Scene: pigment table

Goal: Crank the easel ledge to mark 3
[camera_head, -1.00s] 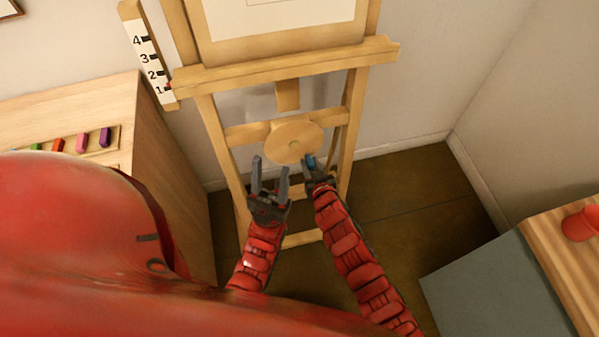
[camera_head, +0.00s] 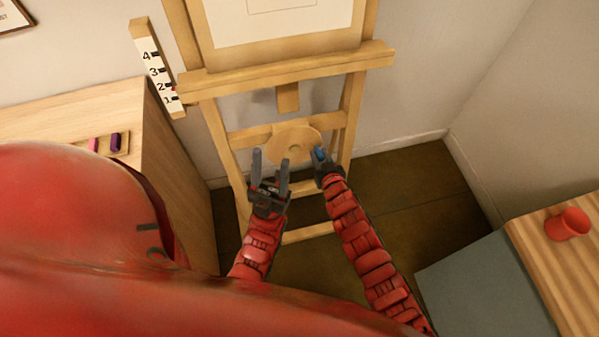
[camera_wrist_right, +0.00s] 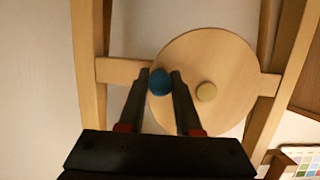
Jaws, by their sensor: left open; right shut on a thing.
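The easel ledge (camera_head: 290,67) is a wooden bar across the easel, under the white sheet. Its left end is beside the numbered scale (camera_head: 157,70), close to mark 2; a small red marker shows there. Below is the round wooden crank disc (camera_head: 287,143), with its blue knob (camera_head: 320,154) at the right side in the head view. My right gripper (camera_head: 324,166) is shut on the blue knob; in the right wrist view the knob (camera_wrist_right: 160,82) is between the fingers, left of the disc's hub (camera_wrist_right: 206,91). My left gripper (camera_head: 270,168) is open and empty, just left of and below the disc.
A wooden cabinet (camera_head: 180,190) with a tray of pigment sticks (camera_head: 115,142) stands at the left. A red cup (camera_head: 568,223) is on a wooden top at the right, beside a grey surface (camera_head: 480,290). Easel legs flank the disc. My red body covers the lower left.

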